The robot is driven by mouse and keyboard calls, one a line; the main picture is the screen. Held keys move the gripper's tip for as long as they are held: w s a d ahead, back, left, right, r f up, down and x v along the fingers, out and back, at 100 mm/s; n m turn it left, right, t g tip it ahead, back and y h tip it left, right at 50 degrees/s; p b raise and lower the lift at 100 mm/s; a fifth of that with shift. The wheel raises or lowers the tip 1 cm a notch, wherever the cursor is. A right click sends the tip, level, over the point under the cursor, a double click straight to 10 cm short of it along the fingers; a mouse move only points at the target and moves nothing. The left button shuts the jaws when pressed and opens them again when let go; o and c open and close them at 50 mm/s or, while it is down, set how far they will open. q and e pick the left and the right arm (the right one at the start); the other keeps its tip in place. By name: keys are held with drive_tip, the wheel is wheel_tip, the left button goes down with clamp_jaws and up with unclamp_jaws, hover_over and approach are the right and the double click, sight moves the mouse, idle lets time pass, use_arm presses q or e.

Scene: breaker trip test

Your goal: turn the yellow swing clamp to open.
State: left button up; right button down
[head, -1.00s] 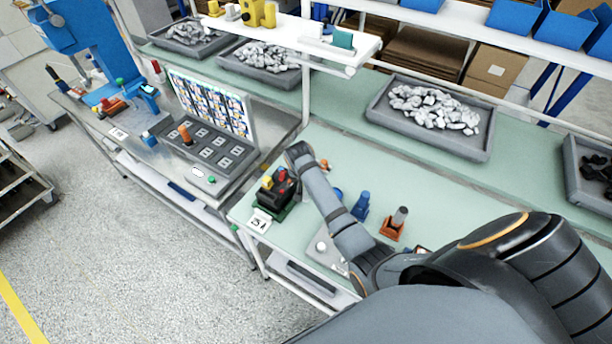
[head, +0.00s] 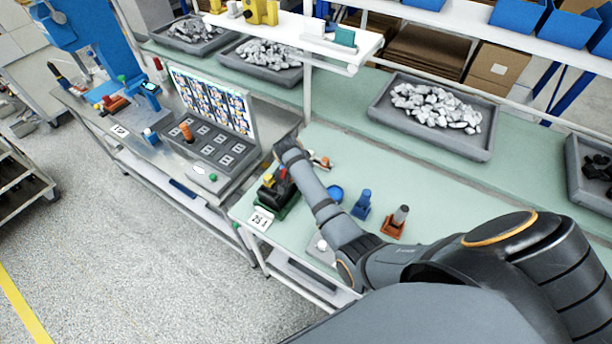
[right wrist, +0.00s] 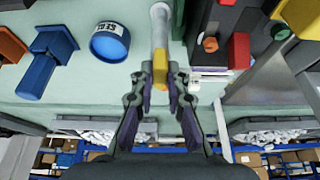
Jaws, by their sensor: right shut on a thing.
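The yellow swing clamp (right wrist: 160,64) is a small yellow piece at the end of a pale grey rod (right wrist: 160,28) in the right wrist view. My right gripper (right wrist: 160,80) is shut on it, with one dark finger on each side. In the head view my right arm reaches across the green bench, and its own links hide the gripper and the clamp. My left gripper is not in view.
Beside the arm stand a black fixture with red and yellow parts (head: 284,200), a blue round object (head: 335,193), a blue block (head: 362,204) and an orange stand (head: 394,225). A grey tray of pale pieces (head: 432,142) lies behind.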

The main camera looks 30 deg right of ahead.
drive_tip(key=shift+w+r, duration=0.1)
drive_tip(key=shift+r, duration=0.05)
drive_tip(key=c, duration=1.3)
unclamp_jaws()
drive_tip(key=shift+c, duration=0.2)
drive_tip(key=v, duration=1.1)
drive_tip(key=shift+r, duration=0.4)
drive_tip(key=shift+s+a, duration=0.1)
drive_tip(key=shift+s, duration=0.1)
